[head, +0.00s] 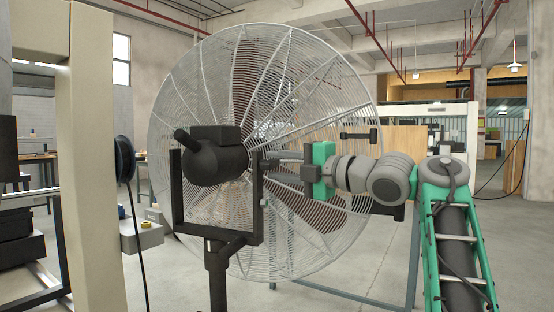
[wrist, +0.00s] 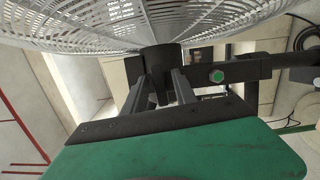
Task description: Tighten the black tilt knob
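The black tilt knob (wrist: 159,82) shows in the wrist view as a dark piece at the end of a short black cylinder (wrist: 161,56). My gripper (wrist: 161,84) has its two grey fingers apart, one on each side of the knob, with light gaps beside it. I cannot tell whether the fingertips touch it. In the head view my gripper (head: 268,161) reaches leftward to the right arm of the fan's black yoke (head: 256,205). The knob is too small and covered to make out there. The black motor housing (head: 213,163) sits in the yoke.
The large wire fan cage (head: 190,95) stands close behind my gripper. A beige machine frame (head: 92,170) stands at left. Open floor (head: 370,275) shows at lower right.

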